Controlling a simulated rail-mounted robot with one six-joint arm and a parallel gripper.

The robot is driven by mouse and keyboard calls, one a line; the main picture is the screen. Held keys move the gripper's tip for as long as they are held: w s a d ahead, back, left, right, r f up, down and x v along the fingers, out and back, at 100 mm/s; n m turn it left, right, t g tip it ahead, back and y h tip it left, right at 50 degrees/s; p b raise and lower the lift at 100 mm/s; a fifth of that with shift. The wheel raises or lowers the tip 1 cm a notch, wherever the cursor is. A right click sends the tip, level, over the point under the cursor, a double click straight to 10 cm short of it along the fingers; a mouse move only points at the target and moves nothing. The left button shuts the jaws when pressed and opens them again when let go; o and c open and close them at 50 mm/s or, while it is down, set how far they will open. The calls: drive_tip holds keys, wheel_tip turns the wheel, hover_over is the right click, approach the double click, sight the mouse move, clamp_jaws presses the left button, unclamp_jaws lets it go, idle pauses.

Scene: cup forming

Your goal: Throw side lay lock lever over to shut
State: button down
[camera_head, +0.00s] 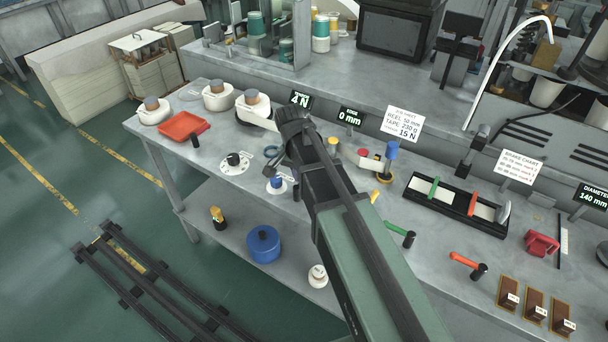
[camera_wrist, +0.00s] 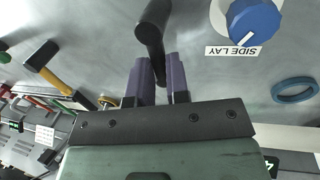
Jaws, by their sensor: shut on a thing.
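The black side lay lock lever (camera_wrist: 152,28) stands at the top middle of the wrist view, its lower end between the purple fingers of my gripper (camera_wrist: 160,70). The fingers are shut on it. The blue side lay knob (camera_wrist: 254,22) on its white dial is beside it at the upper right, with the SIDE LAY label (camera_wrist: 231,51). In the head view the blue knob (camera_head: 276,183) sits on the bench, left of my arm. My fingers are hidden there behind the arm, so the lever's exact angle is hard to tell.
A blue ring (camera_wrist: 295,90) lies close to my gripper. A white dial with a black knob (camera_head: 234,160) and a red tray (camera_head: 184,126) are farther left on the bench. A green-handled lever (camera_head: 400,232) and a black tray (camera_head: 455,204) are to the right.

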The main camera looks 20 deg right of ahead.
idle(0.3)
drive_tip(key=c, duration=1.1)
unclamp_jaws()
wheel_tip(320, 180, up, 11)
drive_tip(key=w+a+p, duration=0.1)
drive_tip(key=p, duration=0.9)
drive_tip(key=shift+w+a+f+p, duration=0.2)
drive_tip(key=shift+w+a+p, duration=0.05)
drive_tip(key=shift+w+p, duration=0.1)
